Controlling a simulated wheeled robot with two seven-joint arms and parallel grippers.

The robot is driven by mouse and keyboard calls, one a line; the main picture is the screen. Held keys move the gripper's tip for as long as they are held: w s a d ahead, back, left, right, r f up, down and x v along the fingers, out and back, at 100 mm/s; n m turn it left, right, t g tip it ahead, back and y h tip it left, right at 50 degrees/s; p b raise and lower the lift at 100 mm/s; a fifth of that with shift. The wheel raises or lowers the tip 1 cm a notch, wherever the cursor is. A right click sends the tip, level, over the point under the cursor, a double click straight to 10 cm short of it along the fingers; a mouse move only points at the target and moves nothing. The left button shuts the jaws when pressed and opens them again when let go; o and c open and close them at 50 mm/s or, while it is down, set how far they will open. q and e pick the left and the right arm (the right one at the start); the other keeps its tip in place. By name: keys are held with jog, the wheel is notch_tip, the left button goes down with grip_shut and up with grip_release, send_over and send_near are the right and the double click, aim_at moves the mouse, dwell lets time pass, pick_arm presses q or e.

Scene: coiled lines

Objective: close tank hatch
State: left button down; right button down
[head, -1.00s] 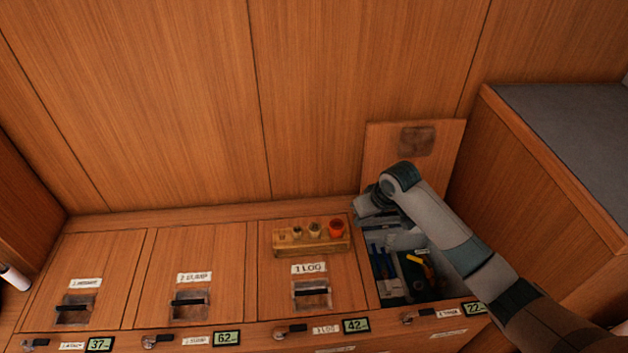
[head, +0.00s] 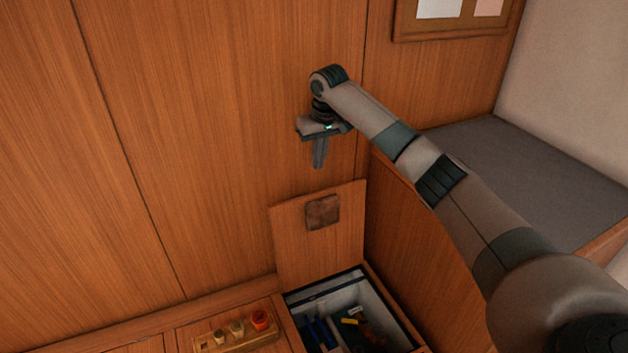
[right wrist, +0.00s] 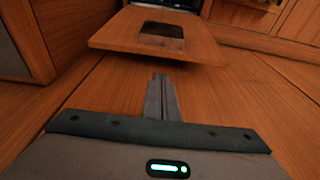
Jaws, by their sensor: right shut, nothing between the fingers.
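The tank hatch (head: 290,222) is a wooden lid with a dark recessed square (head: 322,212). It stands open, upright against the back wall behind the open tank (head: 355,280). My right gripper (head: 319,165) is shut and empty, above the hatch's top edge and apart from it, pointing down. In the right wrist view the shut fingers (right wrist: 160,78) point toward the hatch (right wrist: 115,32), with a gap between. My left gripper is in neither view.
Inside the tank lie several blue, yellow and orange items (head: 350,325). A wooden rack (head: 235,340) with small containers stands on the lid to its left. A grey-topped cabinet (head: 530,175) is at the right. A framed board (head: 405,25) hangs above.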

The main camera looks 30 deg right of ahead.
jog(key=x, duration=0.9)
jog(key=shift+a+f, duration=0.1)
jog(key=shift+f, duration=0.2)
jog(key=shift+w+f, duration=0.1)
jog(key=shift+f, duration=0.15)
pick_arm(q)
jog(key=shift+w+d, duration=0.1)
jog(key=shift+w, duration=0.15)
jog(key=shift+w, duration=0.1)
jog(key=shift+p, duration=0.3)
